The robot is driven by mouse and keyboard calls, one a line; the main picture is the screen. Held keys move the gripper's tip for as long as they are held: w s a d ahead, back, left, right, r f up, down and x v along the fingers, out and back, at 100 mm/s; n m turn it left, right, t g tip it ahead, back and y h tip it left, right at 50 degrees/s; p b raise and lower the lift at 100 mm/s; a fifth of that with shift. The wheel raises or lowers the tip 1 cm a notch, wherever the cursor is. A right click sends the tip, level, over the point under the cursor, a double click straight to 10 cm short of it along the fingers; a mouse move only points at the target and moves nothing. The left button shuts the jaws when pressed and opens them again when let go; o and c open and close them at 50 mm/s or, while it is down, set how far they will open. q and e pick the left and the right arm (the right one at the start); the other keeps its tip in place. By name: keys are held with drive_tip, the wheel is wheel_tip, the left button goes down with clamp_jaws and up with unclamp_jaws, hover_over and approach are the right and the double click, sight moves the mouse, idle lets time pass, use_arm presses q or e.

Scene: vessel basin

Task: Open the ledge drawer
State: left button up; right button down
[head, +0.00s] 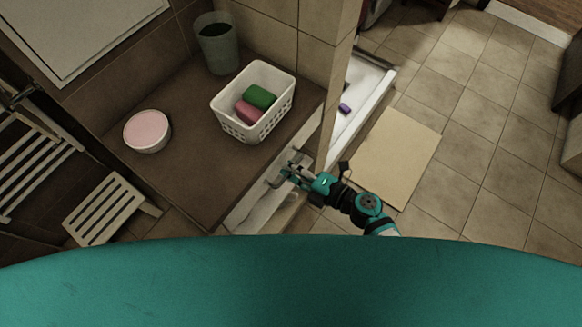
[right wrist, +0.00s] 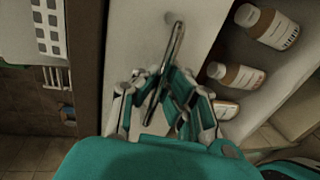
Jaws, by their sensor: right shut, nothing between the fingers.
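The brown ledge (head: 185,185) has a pale drawer front (head: 243,210) below its right edge. In the right wrist view the pale drawer front (right wrist: 139,45) fills the middle and lies along the ledge edge, with no clear opening visible. Its thin metal bar handle (right wrist: 175,45) also shows in the head view (head: 274,180). My right gripper (head: 288,170) is at this handle. In the right wrist view my right gripper (right wrist: 160,92) is shut with nothing held, and the bar overlaps the finger area. Whether they touch is unclear. My left gripper is out of view.
On the ledge stand a white basket (head: 222,117) with green and pink items, a grey-green bin (head: 218,50) and a round pink-topped tub (head: 147,131). A tiled wall end (head: 333,100) rises close by; a beige mat (head: 397,155) lies right.

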drive_tip(key=shift+d, duration=0.1)
idle(0.3)
drive_tip(key=f+v, duration=0.2)
drive_tip(key=v, duration=0.8)
drive_tip(key=f+b+v, duration=0.1)
drive_tip(key=f+v, duration=0.1)
drive_tip(key=v, duration=0.9)
drive_tip(key=shift+s+d+f, duration=0.2)
drive_tip(key=shift+s+d, duration=0.3)
drive_tip(key=shift+d, duration=0.1)
drive_tip(key=c, duration=1.4)
unclamp_jaws()
drive_tip(key=v, duration=1.2)
drive_tip(key=shift+f, duration=0.1)
